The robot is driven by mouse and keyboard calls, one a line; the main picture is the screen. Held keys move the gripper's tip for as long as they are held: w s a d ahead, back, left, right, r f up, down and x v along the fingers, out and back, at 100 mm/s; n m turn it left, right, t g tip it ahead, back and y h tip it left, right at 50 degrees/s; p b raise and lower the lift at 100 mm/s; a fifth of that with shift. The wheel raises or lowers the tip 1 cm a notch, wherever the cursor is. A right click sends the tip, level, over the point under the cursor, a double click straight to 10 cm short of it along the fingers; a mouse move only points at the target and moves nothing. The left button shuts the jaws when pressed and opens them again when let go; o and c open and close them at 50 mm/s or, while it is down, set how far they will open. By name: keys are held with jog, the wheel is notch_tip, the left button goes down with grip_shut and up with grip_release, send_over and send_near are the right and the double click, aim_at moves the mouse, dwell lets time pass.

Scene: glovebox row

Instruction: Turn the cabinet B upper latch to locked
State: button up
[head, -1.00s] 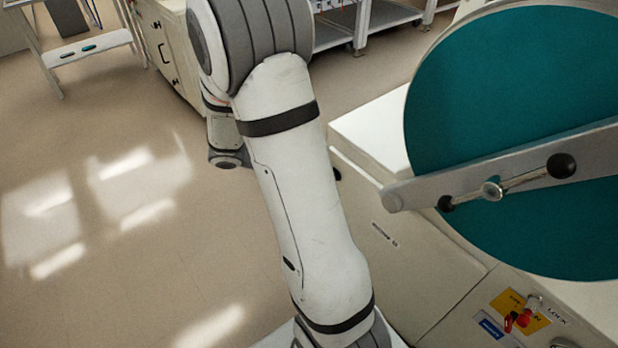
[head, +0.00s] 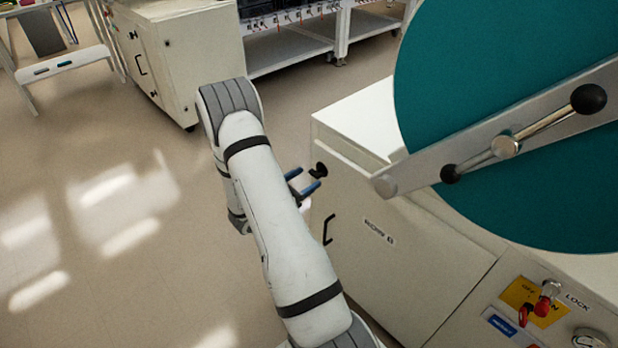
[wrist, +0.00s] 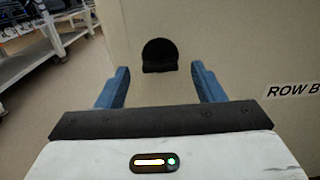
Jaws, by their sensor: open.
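The black upper latch (head: 319,170) sits near the top left corner of the pale cabinet front (head: 400,285). In the wrist view the latch (wrist: 160,52) is a dark rounded knob with a flat lower edge, centred between my blue fingertips in the picture. My gripper (head: 309,178) is open and empty, facing the cabinet front. The latch appears just beyond the fingertips; I cannot tell whether they reach around it. A label reading "ROW B" (wrist: 293,89) is right of the latch.
A black pull handle (head: 328,230) is below the latch. A teal disc (head: 510,110) with a metal bar and crank stands over the cabinet at right. A red key switch (head: 540,303) is at lower right. Open floor (head: 100,270) lies left of my arm.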

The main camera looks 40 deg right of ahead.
jog(key=shift+w+d, duration=0.1)
jog(key=shift+d, duration=1.35)
jog(key=shift+c, duration=0.4)
